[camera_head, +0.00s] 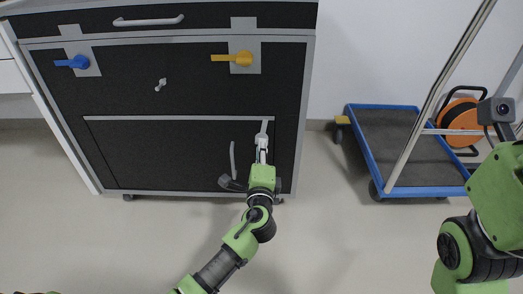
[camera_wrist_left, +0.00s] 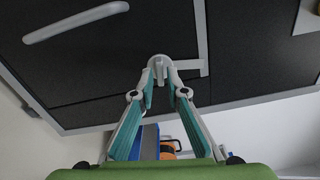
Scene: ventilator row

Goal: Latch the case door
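The case door (camera_head: 180,150) is the dark lower panel of the black case. It looks closed, flush with the front. A light grey turn latch (camera_head: 264,126) sits at its upper right corner. It also shows at the top middle of the left wrist view (camera_wrist_left: 159,66). My left gripper (camera_head: 262,146) reaches up to this latch. In the wrist view its two fingertips (camera_wrist_left: 161,88) stand either side of the latch's lever, with a narrow gap showing. Contact is hard to judge. A grey bar handle (camera_head: 233,160) is left of the gripper. My right gripper is not in view.
Above the door are a blue lever (camera_head: 75,62), a yellow lever (camera_head: 240,58), a small grey knob (camera_head: 161,84) and a drawer handle (camera_head: 148,20). A blue-edged cart (camera_head: 415,150) and an orange cable reel (camera_head: 460,122) stand right. The floor in front is clear.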

